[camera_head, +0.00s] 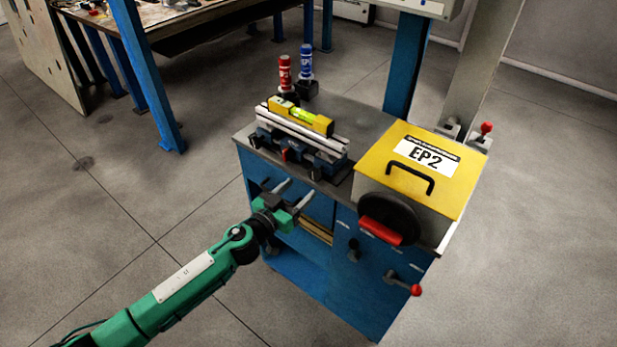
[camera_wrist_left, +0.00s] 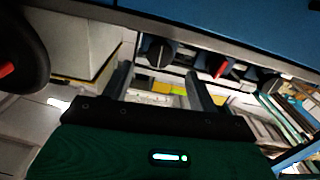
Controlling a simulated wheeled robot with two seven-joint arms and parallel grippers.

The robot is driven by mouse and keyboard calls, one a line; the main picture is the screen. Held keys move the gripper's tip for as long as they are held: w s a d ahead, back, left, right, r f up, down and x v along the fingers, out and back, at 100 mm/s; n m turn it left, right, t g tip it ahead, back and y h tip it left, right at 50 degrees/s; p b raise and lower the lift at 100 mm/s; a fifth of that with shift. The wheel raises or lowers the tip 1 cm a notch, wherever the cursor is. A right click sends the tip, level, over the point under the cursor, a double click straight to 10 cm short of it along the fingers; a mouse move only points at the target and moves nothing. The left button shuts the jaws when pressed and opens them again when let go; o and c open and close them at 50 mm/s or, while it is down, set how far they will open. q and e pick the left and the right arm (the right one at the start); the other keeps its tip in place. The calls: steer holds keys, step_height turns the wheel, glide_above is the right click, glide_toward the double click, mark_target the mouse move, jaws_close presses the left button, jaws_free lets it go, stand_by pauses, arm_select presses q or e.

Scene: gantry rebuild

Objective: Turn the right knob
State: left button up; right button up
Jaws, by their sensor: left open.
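The right knob (camera_head: 316,173) is black, the middle one (camera_head: 285,155) red, the left one (camera_head: 254,140) black. In the left wrist view the row appears reversed, with the right knob (camera_wrist_left: 161,52) nearest the wheel. My green left gripper (camera_head: 294,192) is open and empty, in front of the cabinet, below and left of the right knob, apart from it. Its fingers (camera_wrist_left: 158,88) show in the wrist view. My right gripper is not in view.
A yellow box (camera_head: 418,160) labelled EP2 stands at the right. A black wheel with a red handle (camera_head: 390,218) and a red-tipped lever (camera_head: 415,289) stick out in front. Red (camera_head: 285,74) and blue (camera_head: 305,62) bottles stand behind.

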mark_target(313, 177)
arm_select(q)
steer(key=x, duration=0.4)
steer(key=shift+w+d, duration=0.1)
steer(key=shift+w, duration=0.05)
steer(key=shift+w+d, duration=0.35)
steer(key=shift+w, duration=0.15)
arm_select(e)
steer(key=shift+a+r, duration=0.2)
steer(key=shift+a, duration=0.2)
arm_select(q)
steer(key=c, duration=1)
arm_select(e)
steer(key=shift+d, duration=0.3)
arm_select(q)
steer(key=shift+m, duration=0.4)
steer(key=m, duration=0.2)
steer(key=shift+m, duration=0.3)
steer(key=shift+m+p, duration=0.35)
steer(key=shift+m, duration=1.25)
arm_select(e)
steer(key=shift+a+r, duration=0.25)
